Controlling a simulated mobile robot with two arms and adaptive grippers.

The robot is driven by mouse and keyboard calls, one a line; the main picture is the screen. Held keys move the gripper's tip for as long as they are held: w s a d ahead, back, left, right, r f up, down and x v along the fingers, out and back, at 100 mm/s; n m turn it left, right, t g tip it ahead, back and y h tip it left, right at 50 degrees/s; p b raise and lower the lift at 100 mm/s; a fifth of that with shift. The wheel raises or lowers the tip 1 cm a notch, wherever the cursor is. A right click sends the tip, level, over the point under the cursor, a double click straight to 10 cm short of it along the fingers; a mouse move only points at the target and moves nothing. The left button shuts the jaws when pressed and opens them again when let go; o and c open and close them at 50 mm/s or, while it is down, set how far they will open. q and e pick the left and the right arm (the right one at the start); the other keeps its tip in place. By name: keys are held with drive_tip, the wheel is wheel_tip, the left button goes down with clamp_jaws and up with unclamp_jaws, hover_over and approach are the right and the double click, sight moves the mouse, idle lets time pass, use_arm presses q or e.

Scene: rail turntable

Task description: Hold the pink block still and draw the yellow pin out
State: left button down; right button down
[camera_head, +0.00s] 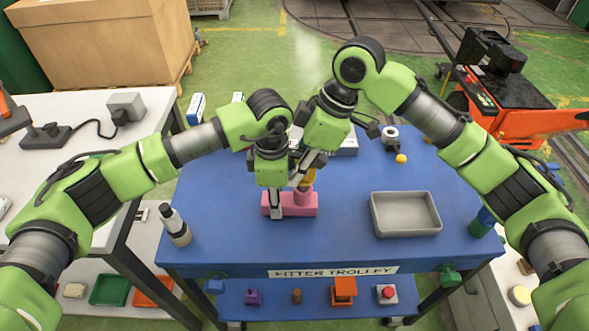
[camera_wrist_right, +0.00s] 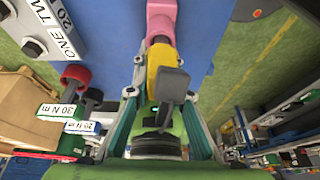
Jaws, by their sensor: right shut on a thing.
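My right gripper (camera_head: 304,171) is shut on the yellow pin from above. In the right wrist view the pin (camera_wrist_right: 158,58) is between the fingers, in line with the pink part (camera_wrist_right: 160,18); a dark grey piece partly covers it. My left gripper (camera_head: 275,208) points down at the block's left part, one finger across its front. Its other finger is hidden, so its grip is unclear.
A grey tray (camera_head: 405,232) sits to the right on the blue top (camera_head: 345,235). A small part with a yellow ball (camera_head: 401,158) is at the back right. The front middle is clear.

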drive_tip(key=shift+y, duration=0.3)
drive_tip(key=shift+a+r, duration=0.2)
drive_tip(key=shift+r, duration=0.55)
drive_tip(key=shift+a+r, duration=0.15)
drive_tip(key=shift+r, duration=0.65)
drive_tip(key=shift+a+r, duration=0.2)
drive_tip(key=shift+r, duration=0.55)
drive_tip(key=c, duration=1.7)
unclamp_jaws()
drive_tip(key=shift+s, duration=0.1)
drive_tip(key=d+v, duration=0.1)
drive_tip(key=v, duration=1.1)
drive_tip(key=shift+m+t, duration=0.3)
drive_tip(key=shift+m, duration=0.3)
drive_tip(key=d+x, duration=0.1)
drive_tip(key=x, duration=0.5)
drive_tip(key=d+f+x, duration=0.1)
drive_tip(key=x, duration=0.5)
drive_tip(key=s+d+x, duration=0.1)
drive_tip(key=x, duration=0.5)
drive_tip(key=shift+a+f, duration=0.15)
drive_tip(key=shift+f, duration=0.4)
